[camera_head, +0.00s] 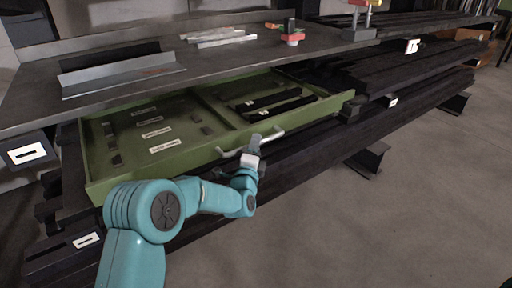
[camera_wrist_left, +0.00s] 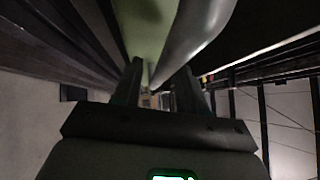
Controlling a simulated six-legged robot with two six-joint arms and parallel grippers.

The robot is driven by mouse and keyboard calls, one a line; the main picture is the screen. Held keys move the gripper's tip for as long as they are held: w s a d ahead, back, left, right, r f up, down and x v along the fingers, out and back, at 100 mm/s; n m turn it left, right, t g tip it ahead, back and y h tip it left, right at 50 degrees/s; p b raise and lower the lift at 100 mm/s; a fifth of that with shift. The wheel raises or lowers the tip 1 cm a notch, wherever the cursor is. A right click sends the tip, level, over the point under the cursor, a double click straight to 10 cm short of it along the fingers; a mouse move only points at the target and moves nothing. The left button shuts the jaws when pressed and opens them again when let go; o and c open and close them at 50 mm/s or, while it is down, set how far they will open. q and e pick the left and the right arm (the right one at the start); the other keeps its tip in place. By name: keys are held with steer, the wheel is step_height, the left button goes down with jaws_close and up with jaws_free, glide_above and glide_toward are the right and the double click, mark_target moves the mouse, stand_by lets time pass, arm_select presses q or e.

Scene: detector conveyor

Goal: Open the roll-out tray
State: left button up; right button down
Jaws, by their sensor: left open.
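The green roll-out tray (camera_head: 190,163) stands pulled out from under the workbench, with its compartments in view. A light bar handle (camera_head: 232,153) runs along its front. My left gripper (camera_head: 254,146) is at the right part of this handle. In the left wrist view, the two dark fingers of my left gripper (camera_wrist_left: 158,88) stand apart. The pale curved handle (camera_wrist_left: 196,35) shows large just beyond the fingers, beside the green tray front (camera_wrist_left: 145,25). I cannot tell whether the fingers touch the handle. My right gripper is not in view.
The dark workbench top (camera_head: 230,58) overhangs the tray's back and carries a metal angle piece (camera_head: 120,78), flat bars (camera_head: 217,37) and a small red-and-black tool (camera_head: 291,37). Long dark beams (camera_head: 400,117) lie below and to the right. The floor (camera_head: 380,225) at the right front is clear.

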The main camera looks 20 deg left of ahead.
arm_select(q)
steer(key=shift+w+r, duration=0.1)
steer(key=shift+w, duration=0.75)
jaws_close()
steer(key=shift+d, duration=0.1)
